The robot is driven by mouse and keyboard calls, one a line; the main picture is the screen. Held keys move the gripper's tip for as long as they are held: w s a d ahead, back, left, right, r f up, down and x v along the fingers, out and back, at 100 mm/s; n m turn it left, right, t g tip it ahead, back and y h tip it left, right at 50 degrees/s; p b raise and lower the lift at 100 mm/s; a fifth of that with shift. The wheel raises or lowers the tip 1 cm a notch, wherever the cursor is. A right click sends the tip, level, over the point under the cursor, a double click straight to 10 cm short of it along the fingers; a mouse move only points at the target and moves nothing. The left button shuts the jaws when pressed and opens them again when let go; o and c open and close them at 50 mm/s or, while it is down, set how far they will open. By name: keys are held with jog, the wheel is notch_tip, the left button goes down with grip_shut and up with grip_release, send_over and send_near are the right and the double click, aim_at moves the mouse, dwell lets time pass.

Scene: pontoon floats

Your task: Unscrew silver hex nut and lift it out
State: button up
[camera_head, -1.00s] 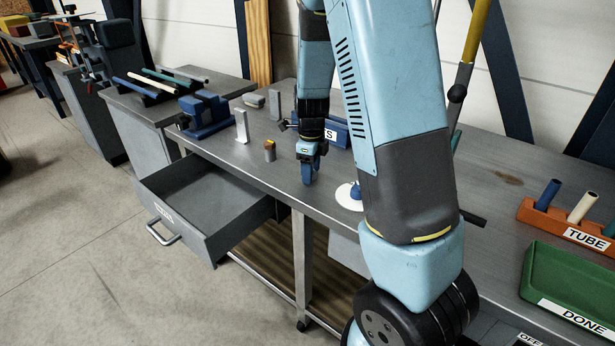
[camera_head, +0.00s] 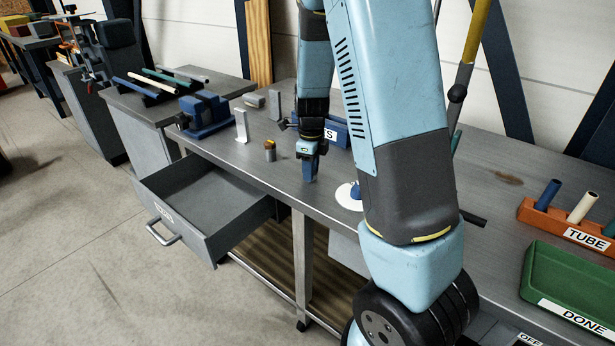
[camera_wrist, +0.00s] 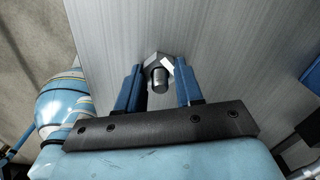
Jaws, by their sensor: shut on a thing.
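The silver hex nut (camera_wrist: 154,61) shows in the wrist view between my two blue fingers. A round grey stud end (camera_wrist: 159,78) shows at its middle; how far the nut sits along it cannot be told. My gripper (camera_wrist: 158,84) is shut on the nut, one finger on either side. In the head view my gripper (camera_head: 311,167) points down at the workbench (camera_head: 265,178) near its front edge, and the nut is hidden there by the fingers.
The green DONE tray (camera_head: 575,290) and orange TUBE rack (camera_head: 535,215) stand at the right. A white disc (camera_head: 346,197) lies right of my gripper. A small orange-topped cylinder (camera_head: 270,152) stands to the left. An open drawer (camera_head: 205,215) juts out in front.

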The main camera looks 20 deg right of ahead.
jog(key=shift+c, duration=0.6)
jog(key=n, duration=1.2)
jog(key=shift+n, duration=0.7)
jog(key=n, duration=0.4)
jog(key=shift+n, duration=0.3)
jog(key=n, duration=0.4)
jog(key=shift+r+n, duration=0.1)
jog(key=shift+n, duration=0.9)
